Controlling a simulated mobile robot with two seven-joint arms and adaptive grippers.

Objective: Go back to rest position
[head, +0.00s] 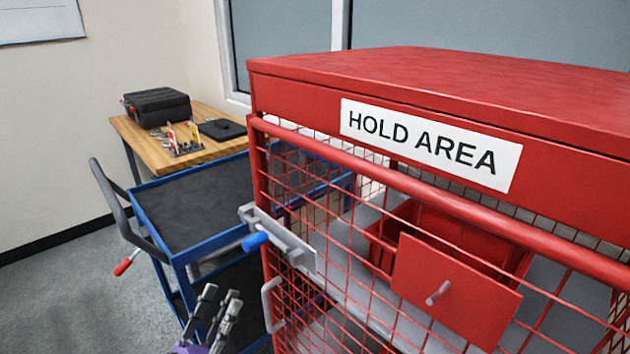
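My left gripper (220,300) shows at the bottom, left of centre, with its dark, grey-tipped fingers pointing up and a purple part below. The fingers stand apart with a narrow gap, and I see nothing held between them. It is in front of the blue cart and just left of the red cage's door edge, apart from the cage handle as far as I can tell. My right gripper is not in view.
A red mesh cage labelled HOLD AREA (431,143) fills the right side, close by. Its grey latch with a blue knob (256,241) and a grey handle (268,306) stick out leftward. A blue cart (193,208) stands left, before a wooden bench (158,152). Floor is free at lower left.

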